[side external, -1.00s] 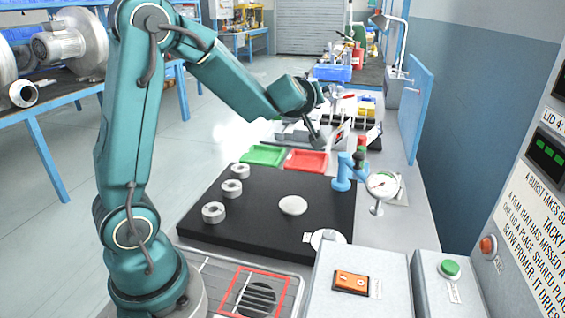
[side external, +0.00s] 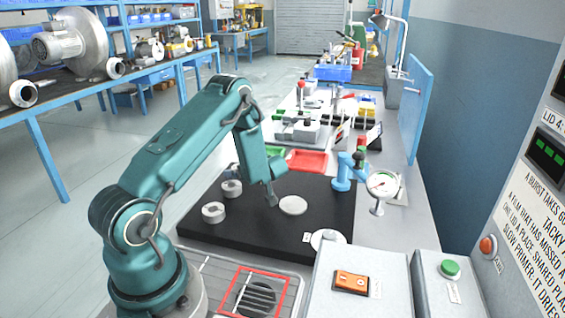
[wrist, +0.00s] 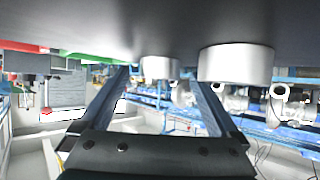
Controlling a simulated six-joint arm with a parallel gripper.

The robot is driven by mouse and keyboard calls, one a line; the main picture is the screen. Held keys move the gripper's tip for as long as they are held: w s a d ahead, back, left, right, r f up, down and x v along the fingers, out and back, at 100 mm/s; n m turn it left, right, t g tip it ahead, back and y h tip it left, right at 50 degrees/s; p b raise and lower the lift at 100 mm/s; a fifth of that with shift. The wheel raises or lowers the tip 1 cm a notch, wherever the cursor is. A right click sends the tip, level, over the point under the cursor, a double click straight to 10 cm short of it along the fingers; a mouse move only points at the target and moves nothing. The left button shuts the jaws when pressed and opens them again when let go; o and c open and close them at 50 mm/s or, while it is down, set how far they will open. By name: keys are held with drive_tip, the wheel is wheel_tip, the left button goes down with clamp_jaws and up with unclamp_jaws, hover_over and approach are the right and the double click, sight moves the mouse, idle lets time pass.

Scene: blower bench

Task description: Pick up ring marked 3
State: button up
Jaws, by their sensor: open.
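Pale metal rings stand on the black mat (side external: 270,237). The front ring (side external: 213,213) and the one behind it (side external: 232,188) show in the side view; the farthest is mostly hidden behind my arm. I cannot read a 3 on any ring. My gripper (side external: 272,198) is low over the mat, right of the rings and just left of a white disc. In the wrist view, which looks upside down, my gripper (wrist: 160,80) is open. One ring (wrist: 160,68) shows between the fingers ahead; a bigger, nearer ring (wrist: 237,64) is right. Neither is held.
The white disc (side external: 293,206) lies mid-mat; another white disc (side external: 327,240) lies at its front right edge. A green tray (side external: 276,152) and red tray (side external: 308,160) lie behind. A blue fixture (side external: 342,180) and dial gauge (side external: 382,185) stand right. The mat's front is clear.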

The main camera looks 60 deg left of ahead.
drive_tip(key=shift+a+f, duration=0.3)
drive_tip(key=shift+a, duration=0.2)
drive_tip(key=shift+c, duration=0.4)
clamp_jaws()
drive_tip(key=shift+r, duration=0.2)
